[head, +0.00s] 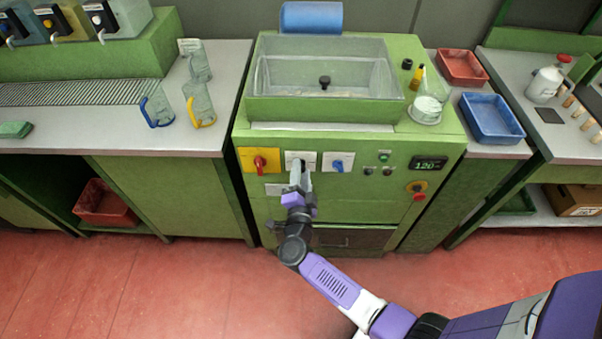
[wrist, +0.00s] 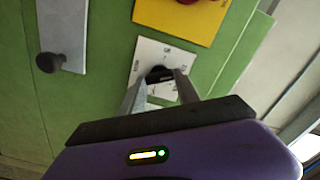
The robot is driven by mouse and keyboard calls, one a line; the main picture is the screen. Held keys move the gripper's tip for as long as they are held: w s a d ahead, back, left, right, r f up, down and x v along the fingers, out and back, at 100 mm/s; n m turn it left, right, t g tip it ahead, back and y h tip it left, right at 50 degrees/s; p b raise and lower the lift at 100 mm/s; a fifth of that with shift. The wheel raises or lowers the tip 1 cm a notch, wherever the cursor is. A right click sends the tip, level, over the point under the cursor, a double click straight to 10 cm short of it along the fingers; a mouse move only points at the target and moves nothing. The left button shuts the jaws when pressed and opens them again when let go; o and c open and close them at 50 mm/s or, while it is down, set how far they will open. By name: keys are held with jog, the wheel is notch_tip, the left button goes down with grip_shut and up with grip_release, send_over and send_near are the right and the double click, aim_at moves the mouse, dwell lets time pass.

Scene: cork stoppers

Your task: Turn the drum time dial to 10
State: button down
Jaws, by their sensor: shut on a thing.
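The drum time dial is a black knob on a white plate (wrist: 149,53) with small marks around it; the marks are too small to read. In the wrist view the black knob (wrist: 158,74) sits between my fingertips. My gripper (wrist: 160,82) is shut on the knob from the front. In the head view my gripper (head: 300,170) reaches up to the white plate (head: 308,156) on the green machine's front panel and hides most of the dial. Which mark the dial points to cannot be told.
A red knob on a yellow plate (head: 259,160) is left of the dial, and a blue knob (head: 338,165) is right of it. A lit display (head: 429,163) reads about 120. A red button (head: 418,190) sits below it. A clear tub (head: 280,80) tops the machine.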

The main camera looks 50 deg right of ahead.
jog(key=shift+f, duration=0.1)
dwell(0.3)
jog(key=c, duration=0.9)
grip_release()
jog(key=v, duration=0.8)
